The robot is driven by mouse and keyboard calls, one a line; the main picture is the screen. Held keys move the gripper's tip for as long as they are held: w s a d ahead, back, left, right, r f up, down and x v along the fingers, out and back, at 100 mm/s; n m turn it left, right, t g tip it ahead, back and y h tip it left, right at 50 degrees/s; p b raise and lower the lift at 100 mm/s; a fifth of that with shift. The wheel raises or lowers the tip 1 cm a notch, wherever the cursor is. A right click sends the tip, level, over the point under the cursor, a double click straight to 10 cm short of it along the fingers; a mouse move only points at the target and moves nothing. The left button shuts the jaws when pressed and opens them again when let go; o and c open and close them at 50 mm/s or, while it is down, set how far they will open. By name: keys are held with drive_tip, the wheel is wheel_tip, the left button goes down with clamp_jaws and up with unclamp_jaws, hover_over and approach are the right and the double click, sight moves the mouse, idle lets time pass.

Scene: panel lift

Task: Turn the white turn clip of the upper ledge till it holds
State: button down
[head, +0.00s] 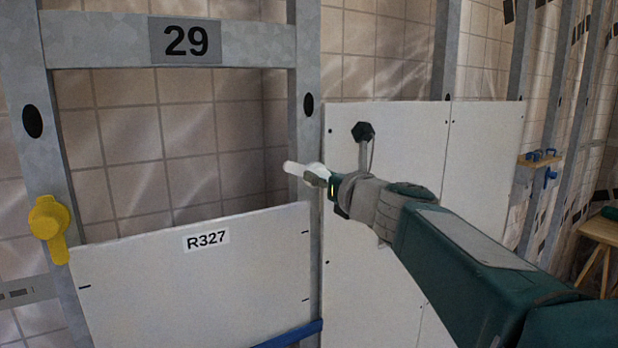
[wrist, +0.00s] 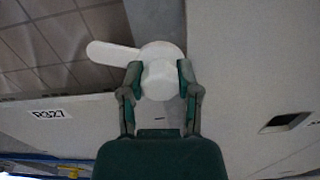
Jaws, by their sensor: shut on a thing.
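The white turn clip (head: 299,169) sits on the right-hand post of frame 29, above the top edge of the panel marked R327 (head: 190,260). In the wrist view the clip (wrist: 112,52) has a round hub with a tongue pointing left and slightly up, over the tiled opening and clear of the panel. My gripper (head: 325,180) reaches in from the right. In the wrist view my gripper (wrist: 158,80) is shut on the clip's hub knob, one finger on each side. In the head view the fingers partly hide the hub.
A yellow turn clip (head: 48,226) sits on the left post. A blue ledge (head: 292,336) runs under the panel's lower right. White boards (head: 485,150) stand behind my arm on the right. A wooden bench (head: 600,232) is at the far right.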

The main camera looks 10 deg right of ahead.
drive_tip(key=n, duration=1.1)
drive_tip(key=shift+a+f+n, duration=0.1)
drive_tip(key=shift+n, duration=0.2)
drive_tip(key=n, duration=0.5)
drive_tip(key=shift+f, duration=0.1)
drive_tip(key=n, duration=0.5)
drive_tip(key=shift+f+n, duration=0.2)
drive_tip(key=shift+n, duration=0.2)
drive_tip(key=shift+c, duration=1.5)
unclamp_jaws()
drive_tip(key=shift+a, duration=0.15)
drive_tip(key=shift+r, duration=0.1)
